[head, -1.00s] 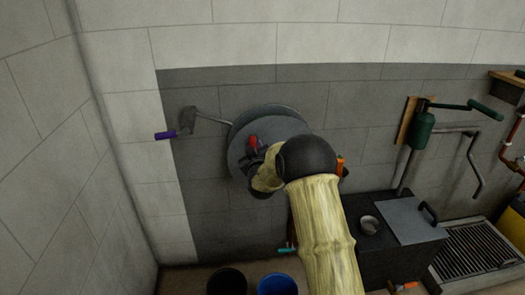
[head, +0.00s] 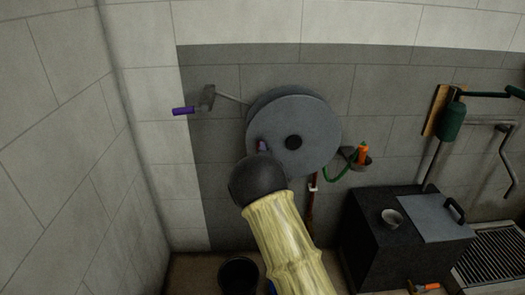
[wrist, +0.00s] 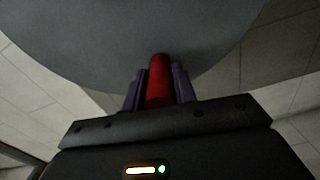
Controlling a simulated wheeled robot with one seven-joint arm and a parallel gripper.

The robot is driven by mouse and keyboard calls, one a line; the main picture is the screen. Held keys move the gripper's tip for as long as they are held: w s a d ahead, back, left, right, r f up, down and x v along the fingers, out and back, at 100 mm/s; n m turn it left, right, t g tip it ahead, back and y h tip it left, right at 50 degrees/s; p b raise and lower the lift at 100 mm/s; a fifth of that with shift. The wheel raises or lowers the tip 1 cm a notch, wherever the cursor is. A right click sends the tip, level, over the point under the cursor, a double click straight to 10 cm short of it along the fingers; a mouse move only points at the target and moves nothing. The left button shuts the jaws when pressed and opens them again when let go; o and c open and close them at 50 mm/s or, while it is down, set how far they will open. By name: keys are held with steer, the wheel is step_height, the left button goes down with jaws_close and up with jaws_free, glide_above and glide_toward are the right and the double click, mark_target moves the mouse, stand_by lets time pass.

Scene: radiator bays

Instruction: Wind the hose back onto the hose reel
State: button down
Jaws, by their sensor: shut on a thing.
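The hose reel (head: 312,118) is a large grey disc with a dark hub on the wall. A short green hose length (head: 333,174) shows at its lower right, running to an orange nozzle (head: 362,153) by a small dark holder. My gripper (head: 262,147) is at the left part of the reel's face, partly hidden behind my dark wrist. In the wrist view my gripper (wrist: 159,88) has its purple fingers shut around a red crank handle (wrist: 159,80), with the grey disc behind it. Any hose wound on the reel is hidden.
A black bucket (head: 238,275) stands on the floor below. A dark box (head: 372,235) with a metal cup (head: 391,217) stands right, near a green hand pump (head: 451,122).

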steer(key=shift+d+f+n+b, duration=0.1)
steer(key=shift+f+n+b, duration=0.25)
steer(key=shift+f+n, duration=0.55)
steer(key=c, duration=1.1)
jaws_free()
steer(key=shift+s, duration=0.1)
steer(key=s, duration=1.7)
steer(key=shift+s+d, duration=0.1)
